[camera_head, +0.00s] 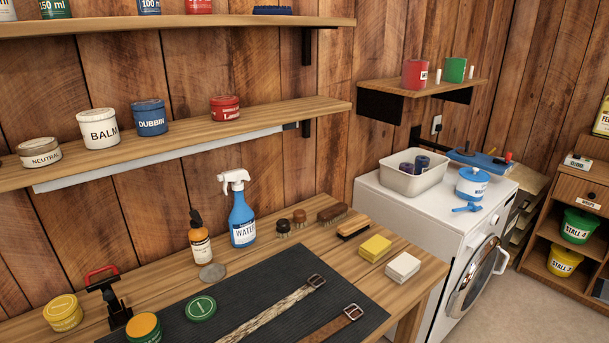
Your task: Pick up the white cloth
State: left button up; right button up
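A white block-shaped item (403,267), which looks like the folded white cloth, lies flat near the right front corner of the wooden workbench (408,300). A similar yellow item (375,248) lies just behind it and to its left, with a narrow gap between them. The top and front of the white item show fully, and nothing covers it. Neither of my grippers is in view.
A dark mat (262,295) with two straps lies left of the white item. Brushes (332,214), a blue spray bottle (242,220) and an amber bottle (200,243) stand behind. A white washing machine (425,215) stands to the right. Shelves hang above the bench.

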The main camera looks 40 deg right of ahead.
aim_at(403, 266)
jog(key=z, duration=1.8)
jog(key=i+l+z, duration=0.1)
jog(key=z, duration=0.3)
jog(key=i+z, duration=0.3)
jog(key=z, duration=0.15)
